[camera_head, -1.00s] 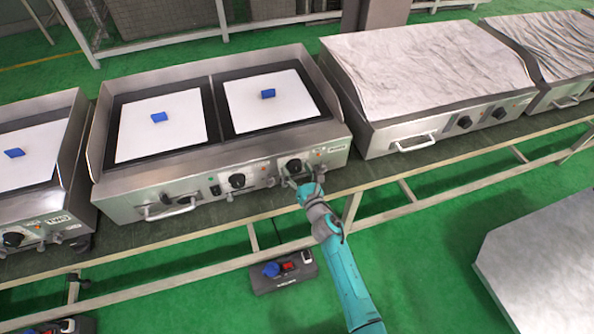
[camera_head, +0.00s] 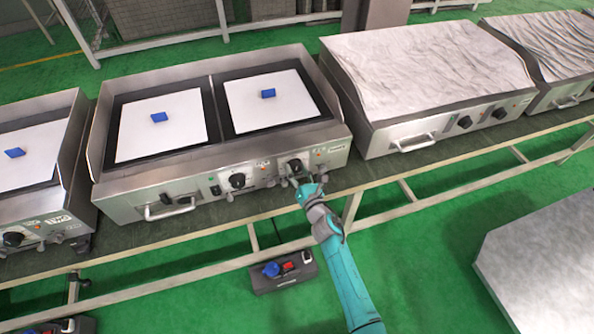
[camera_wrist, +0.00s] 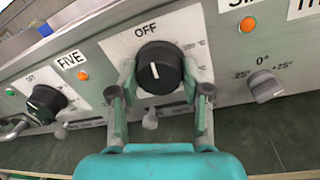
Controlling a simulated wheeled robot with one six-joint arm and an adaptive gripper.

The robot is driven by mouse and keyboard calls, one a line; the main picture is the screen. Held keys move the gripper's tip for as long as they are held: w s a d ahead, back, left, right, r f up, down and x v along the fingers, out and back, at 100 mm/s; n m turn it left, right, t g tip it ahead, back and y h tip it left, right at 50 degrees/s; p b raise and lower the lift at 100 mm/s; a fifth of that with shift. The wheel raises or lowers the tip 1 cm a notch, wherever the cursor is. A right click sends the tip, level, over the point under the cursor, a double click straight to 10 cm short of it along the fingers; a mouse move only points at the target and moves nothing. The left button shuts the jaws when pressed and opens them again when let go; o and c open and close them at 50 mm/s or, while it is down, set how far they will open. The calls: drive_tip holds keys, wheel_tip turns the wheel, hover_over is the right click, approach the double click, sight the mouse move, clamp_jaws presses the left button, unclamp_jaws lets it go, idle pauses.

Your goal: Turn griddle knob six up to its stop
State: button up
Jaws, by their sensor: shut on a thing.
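The black griddle knob (camera_wrist: 159,70) sits in the middle of the wrist view, on a white dial plate with OFF printed above it. A partly cut-off label beginning "SI" (camera_wrist: 238,3) is up to its right. A white mark on the knob points roughly upward. My gripper (camera_wrist: 159,80) has one finger on each side of the knob and is shut on it. In the head view the knob (camera_head: 294,166) is on the right half of the middle griddle's front panel, with my gripper (camera_head: 302,184) just in front of it.
Another black knob (camera_wrist: 46,102) with a FIVE label (camera_wrist: 70,60) is to the left. A grey selector (camera_wrist: 265,86) is to the right, and small levers sit below the knobs. A covered griddle (camera_head: 430,70) stands to the right on the bench.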

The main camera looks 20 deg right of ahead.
drive_tip(key=m, duration=0.4)
drive_tip(key=shift+m, duration=0.3)
drive_tip(key=m, duration=0.4)
drive_tip(key=shift+m+t+h, duration=0.3)
drive_tip(key=shift+m, duration=0.1)
drive_tip(key=m, duration=0.5)
drive_tip(key=shift+f+h, duration=0.1)
drive_tip(key=shift+h, duration=0.2)
drive_tip(key=m, duration=0.4)
drive_tip(key=shift+a+m+h, duration=0.1)
drive_tip(key=shift+m+h, duration=0.3)
drive_tip(key=m, duration=0.7)
drive_tip(key=shift+m+h, duration=0.3)
drive_tip(key=shift+m, duration=0.1)
drive_tip(key=m, duration=0.6)
drive_tip(key=shift+a+m+h, duration=0.1)
drive_tip(key=shift+m+h, duration=0.2)
